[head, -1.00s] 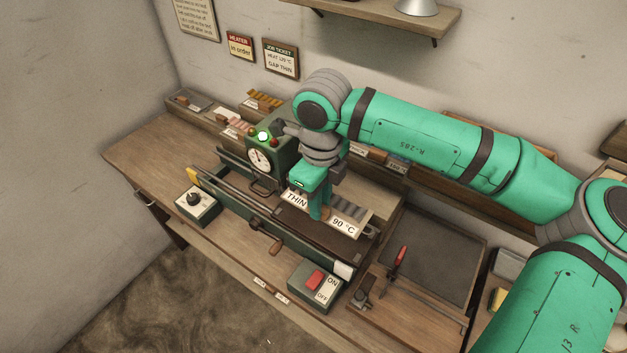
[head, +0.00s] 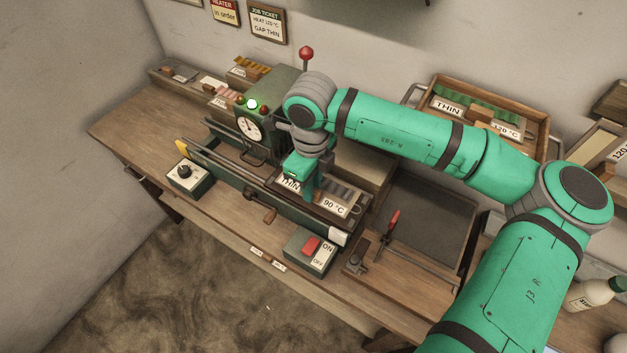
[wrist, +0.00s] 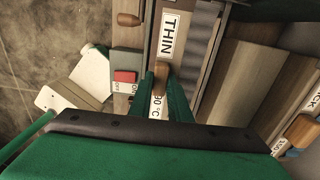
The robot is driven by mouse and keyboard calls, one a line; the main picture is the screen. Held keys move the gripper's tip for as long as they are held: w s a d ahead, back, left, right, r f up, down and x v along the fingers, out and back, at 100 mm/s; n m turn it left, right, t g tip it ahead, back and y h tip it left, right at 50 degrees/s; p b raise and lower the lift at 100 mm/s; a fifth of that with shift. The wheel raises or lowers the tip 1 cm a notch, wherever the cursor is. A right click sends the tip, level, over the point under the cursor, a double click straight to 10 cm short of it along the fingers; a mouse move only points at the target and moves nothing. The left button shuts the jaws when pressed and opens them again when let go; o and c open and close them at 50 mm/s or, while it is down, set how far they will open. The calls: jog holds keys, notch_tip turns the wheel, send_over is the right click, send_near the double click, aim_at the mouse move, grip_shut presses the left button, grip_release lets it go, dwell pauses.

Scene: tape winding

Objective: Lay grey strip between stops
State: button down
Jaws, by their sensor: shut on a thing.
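My gripper (head: 306,190) is shut on the wooden knob (wrist: 161,76) of a tray labelled THIN and 90 °C (head: 335,204). Grey strips (wrist: 200,45) lie side by side in the tray. The tray is at the right part of the long green machine, over or on its bed; I cannot tell whether it touches. In the head view my gripper hides part of the THIN label and the knob. The machine has a long bar with a yellow left end (head: 182,147) and a white right end (head: 338,236). I cannot make out the stops.
A switch box with a red button (head: 311,246) stands in front. A dial box (head: 187,176) is at left, a gauge unit with a lit green lamp (head: 252,104) behind. Another THIN tray with green strips (head: 470,97), marked 120 °C, sits back right. A dark mat (head: 425,220) lies right.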

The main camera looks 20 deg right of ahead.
jog(key=shift+w+f, duration=0.2)
dwell(0.3)
jog(key=shift+a, duration=0.1)
jog(key=shift+a+f, duration=0.1)
jog(key=shift+s+d+f, duration=0.25)
jog(key=shift+f, duration=0.1)
jog(key=c, duration=1.6)
grip_release()
jog(key=shift+a, duration=0.1)
jog(key=shift+o, duration=0.2)
jog(key=shift+w, duration=0.1)
notch_tip(320, 180, up, 11)
